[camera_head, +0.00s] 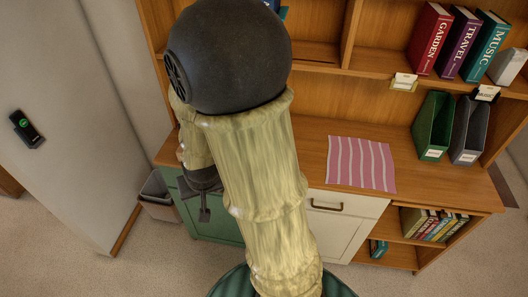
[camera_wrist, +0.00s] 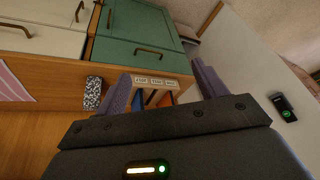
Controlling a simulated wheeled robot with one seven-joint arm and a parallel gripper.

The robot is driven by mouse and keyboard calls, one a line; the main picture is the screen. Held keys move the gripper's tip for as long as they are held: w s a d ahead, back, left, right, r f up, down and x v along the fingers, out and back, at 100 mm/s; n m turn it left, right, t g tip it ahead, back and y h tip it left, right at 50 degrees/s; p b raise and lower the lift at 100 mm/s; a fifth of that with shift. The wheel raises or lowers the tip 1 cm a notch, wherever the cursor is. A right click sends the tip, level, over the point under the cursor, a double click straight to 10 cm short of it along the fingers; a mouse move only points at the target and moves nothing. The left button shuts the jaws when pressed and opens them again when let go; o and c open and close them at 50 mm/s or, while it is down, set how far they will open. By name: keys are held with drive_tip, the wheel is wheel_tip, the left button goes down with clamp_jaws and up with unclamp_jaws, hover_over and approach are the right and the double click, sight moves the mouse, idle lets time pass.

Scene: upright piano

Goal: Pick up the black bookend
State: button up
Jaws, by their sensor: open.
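My gripper (camera_head: 204,208) hangs beside my arm in the head view, at the left end of the wooden desk. In the wrist view my gripper (camera_wrist: 160,72) has its two fingers wide apart, with nothing held between them. A black-and-white speckled block (camera_wrist: 93,92) stands on the wood just left of the left finger. I cannot tell whether it is the black bookend; no plainly black bookend shows. In the head view my arm hides the left part of the desk.
A labelled holder with files (camera_wrist: 154,82) shows between and beyond the fingers. A pink striped cloth (camera_head: 361,163) lies on the desk. A green file box (camera_head: 433,126) and a dark grey one (camera_head: 469,130) stand at right. Books (camera_head: 458,44) and a light grey block (camera_head: 508,66) stand above.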

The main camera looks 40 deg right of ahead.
drive_tip(key=w+d+f+m+t+h+b, duration=0.2)
drive_tip(key=w+d+f+m+h, duration=0.15)
drive_tip(key=d+f, duration=0.4)
drive_tip(key=w+d+f+m+t+h+b, duration=0.2)
drive_tip(key=d+f+m+h+b, duration=0.15)
drive_tip(key=d+f+h, duration=0.35)
drive_tip(key=d+t+h, duration=0.1)
drive_tip(key=s+d+r+t+b, duration=0.1)
drive_tip(key=d, duration=0.1)
drive_tip(key=d+t+h, duration=0.1)
drive_tip(key=d, duration=0.1)
drive_tip(key=shift+s+d+r+h+b, duration=0.1)
drive_tip(key=shift+s+r+h+b, duration=0.2)
drive_tip(key=shift+s+h, duration=0.1)
drive_tip(key=shift+f, duration=0.1)
drive_tip(key=b+x, duration=0.9)
drive_tip(key=x, duration=0.3)
drive_tip(key=shift+w, duration=0.1)
